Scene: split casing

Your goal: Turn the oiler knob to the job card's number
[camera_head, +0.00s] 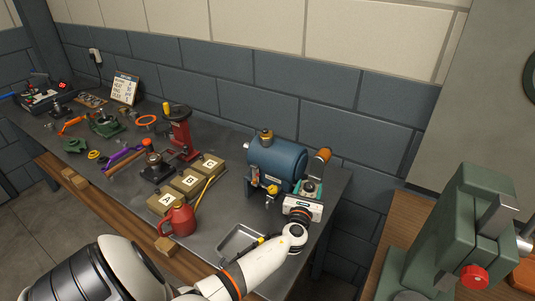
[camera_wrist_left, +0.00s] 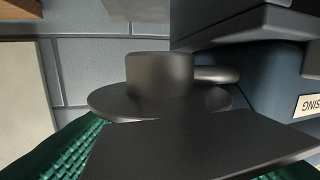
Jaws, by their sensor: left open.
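The blue casing (camera_head: 277,163) lies on its side at the right end of the metal bench. A brass fitting (camera_head: 266,135) tops it, and a smaller yellow one (camera_head: 272,190) is low at its front; I cannot tell which is the oiler knob. My left gripper (camera_head: 308,188) is open by the casing's right end, its tips partly hidden. The left wrist view shows a dark round knob-like part (camera_wrist_left: 160,75) on a disc close ahead, beside the blue casing (camera_wrist_left: 285,70); contact is unclear. The job card (camera_head: 124,88) stands at the back left, its writing unreadable here. The right gripper is out of view.
Boxes marked with letters (camera_head: 188,183), a red oil can (camera_head: 180,219) and a shallow metal tray (camera_head: 239,240) stand left of my arm. A red press (camera_head: 181,135) stands behind them. A green machine (camera_head: 470,230) is at the right. Tools crowd the bench's left half.

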